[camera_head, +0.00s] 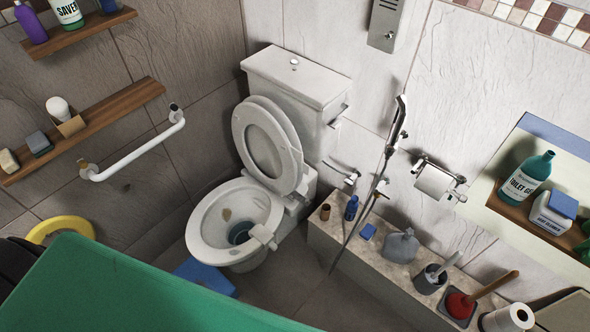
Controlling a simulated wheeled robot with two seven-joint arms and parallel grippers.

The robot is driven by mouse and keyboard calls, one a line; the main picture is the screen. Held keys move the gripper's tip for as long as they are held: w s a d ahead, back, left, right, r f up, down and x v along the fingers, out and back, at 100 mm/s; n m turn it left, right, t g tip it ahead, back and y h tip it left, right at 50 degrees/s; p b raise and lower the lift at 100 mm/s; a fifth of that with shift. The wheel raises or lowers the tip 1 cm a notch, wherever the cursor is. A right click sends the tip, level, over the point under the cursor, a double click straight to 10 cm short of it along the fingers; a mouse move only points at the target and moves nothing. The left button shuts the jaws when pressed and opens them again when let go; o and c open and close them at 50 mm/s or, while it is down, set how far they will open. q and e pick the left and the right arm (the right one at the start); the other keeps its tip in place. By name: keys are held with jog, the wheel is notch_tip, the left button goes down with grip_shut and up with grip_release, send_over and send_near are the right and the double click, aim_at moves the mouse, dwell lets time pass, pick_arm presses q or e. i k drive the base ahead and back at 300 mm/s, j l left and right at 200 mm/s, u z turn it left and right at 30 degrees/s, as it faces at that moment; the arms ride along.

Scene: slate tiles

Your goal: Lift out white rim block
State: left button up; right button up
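The white toilet (225,253) stands in the middle with its lid and seat raised. The white rim block (263,237) sits at the right edge of the bowl opening, on the rim. Part of it reaches toward the inside of the bowl, and dark water shows beside it. Brown stains mark the inside of the bowl. Neither of my grippers shows in this view.
A large green surface (130,295) covers the lower left. A grab bar (140,152) and two shelves are on the left wall. A stone ledge (335,235) right of the toilet holds bottles, a grey bag, a brush and a plunger (460,304).

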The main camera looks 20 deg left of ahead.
aim_at(262, 234)
jog(key=u, duration=0.95)
jog(key=i+z, duration=0.4)
jog(key=i, duration=0.15)
